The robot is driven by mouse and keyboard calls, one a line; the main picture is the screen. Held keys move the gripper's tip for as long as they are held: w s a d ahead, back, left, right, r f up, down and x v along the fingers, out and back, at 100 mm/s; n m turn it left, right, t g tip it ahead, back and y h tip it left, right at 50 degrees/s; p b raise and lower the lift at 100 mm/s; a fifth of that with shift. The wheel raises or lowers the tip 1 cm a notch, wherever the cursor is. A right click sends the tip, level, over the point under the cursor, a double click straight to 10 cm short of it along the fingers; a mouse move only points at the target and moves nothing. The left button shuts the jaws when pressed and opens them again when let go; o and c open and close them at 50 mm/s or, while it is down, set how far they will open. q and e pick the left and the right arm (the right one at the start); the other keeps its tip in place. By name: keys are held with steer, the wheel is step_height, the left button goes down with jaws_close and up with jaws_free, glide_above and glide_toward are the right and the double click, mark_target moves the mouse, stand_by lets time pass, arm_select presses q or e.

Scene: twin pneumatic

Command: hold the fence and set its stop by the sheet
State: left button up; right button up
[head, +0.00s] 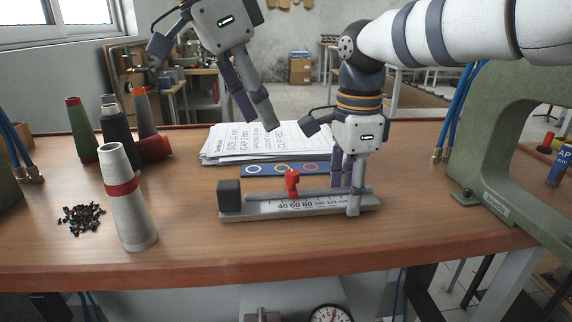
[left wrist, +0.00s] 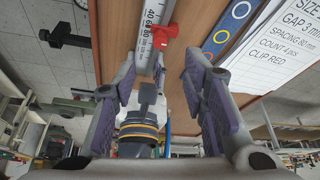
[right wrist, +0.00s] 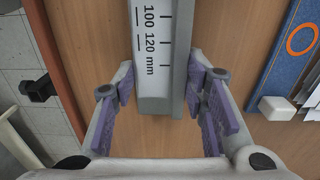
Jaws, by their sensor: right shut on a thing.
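The fence (head: 235,215) is a pale bar with a millimetre scale, a rail and a black end block (head: 229,196). It lies on the bench. Its red stop (head: 292,181) sits on the rail beside the middle numbers; the exact reading is unclear. The stop also shows in the left wrist view (left wrist: 165,33). My right gripper (head: 346,196) is shut on the fence's right end, a finger on each side (right wrist: 160,95). My left gripper (head: 258,118) is open and empty, above and behind the fence. The sheet (head: 265,142) lies behind; "SPACING 80 mm" shows in the left wrist view (left wrist: 290,40).
A blue strip with coloured rings (head: 280,169) lies between fence and sheet. A pale cone with a red band (head: 122,190), a small black pile (head: 81,218) and several other cones stand left. A green machine frame (head: 490,150) stands right. The bench front is clear.

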mark_target(291, 173)
arm_select(q)
steer(key=x, duration=1)
steer(key=shift+d+f, duration=0.15)
steer(key=shift+f, duration=0.2)
jaws_close()
